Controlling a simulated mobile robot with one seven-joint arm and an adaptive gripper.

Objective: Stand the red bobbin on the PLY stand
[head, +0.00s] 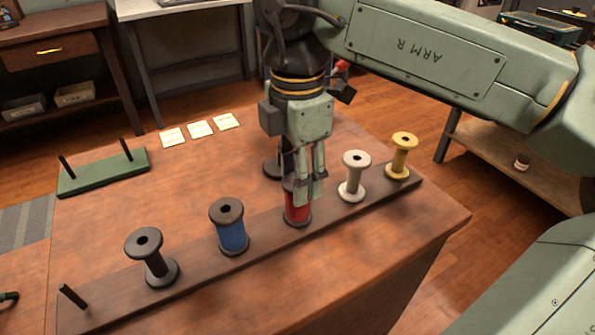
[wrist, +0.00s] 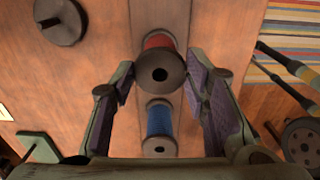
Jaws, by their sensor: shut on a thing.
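The red bobbin (head: 296,215) stands upright on a long dark board, its base appearing to rest there. My gripper (head: 308,190) comes down from above, with its fingers around the bobbin and shut on it, hiding its top in the head view. In the wrist view the red bobbin (wrist: 160,68) lies between the two finger pads (wrist: 163,98). A green stand (head: 105,172) with two upright dark pegs is at the table's far left. A dark round base (head: 271,169) sits behind my gripper, partly hidden. I can read no PLY label on either.
The dark board (head: 195,262) also holds a blue bobbin (head: 231,230), a black one (head: 151,258), a white one (head: 354,175) and a yellow one (head: 401,157). A bare peg (head: 73,296) is at its left end. Pale cards (head: 200,129) lie at the back. The middle table is clear.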

